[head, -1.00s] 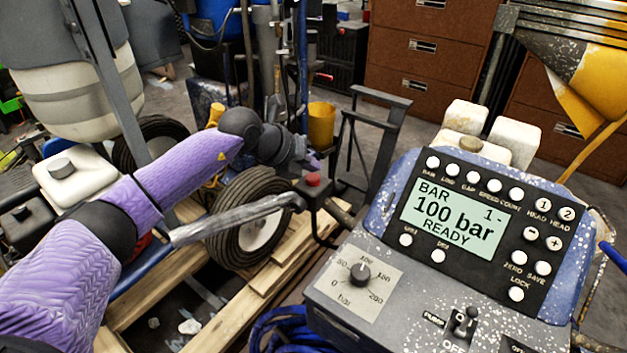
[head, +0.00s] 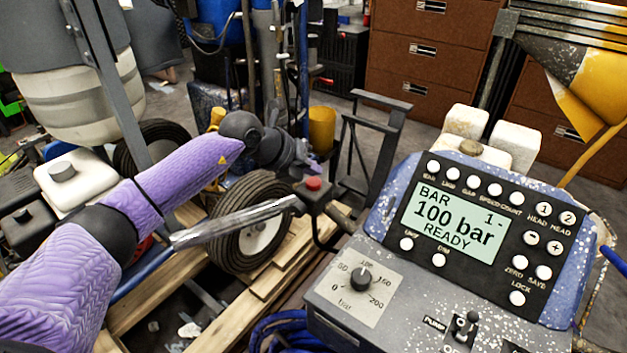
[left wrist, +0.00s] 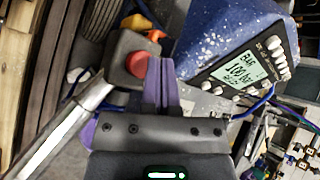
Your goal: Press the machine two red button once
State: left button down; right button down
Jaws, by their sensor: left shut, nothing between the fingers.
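The red button (head: 313,184) sits on top of a dark box at the end of a grey handlebar (head: 235,222), left of the control panel. In the left wrist view the red button (left wrist: 137,63) shows just left of the purple fingers. My left gripper (head: 309,165) is shut and empty, close to the button and just behind or above it in the head view. In the left wrist view its fingers (left wrist: 160,82) are together beside the button; I cannot tell whether they touch it. My right gripper is not in view.
The control panel (head: 480,215) stands at the right; its display (head: 452,222) reads "BAR 100 bar READY". A pressure dial (head: 361,279) is below it. A wheel (head: 252,222), wooden planks (head: 150,290) and a metal frame (head: 383,150) surround the handlebar.

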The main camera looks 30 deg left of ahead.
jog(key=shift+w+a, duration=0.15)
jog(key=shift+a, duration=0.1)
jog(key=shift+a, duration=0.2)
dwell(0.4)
pick_arm(q)
jog(key=shift+f, duration=0.35)
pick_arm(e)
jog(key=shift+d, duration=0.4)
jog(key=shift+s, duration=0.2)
pick_arm(q)
jog(key=shift+f, duration=0.25)
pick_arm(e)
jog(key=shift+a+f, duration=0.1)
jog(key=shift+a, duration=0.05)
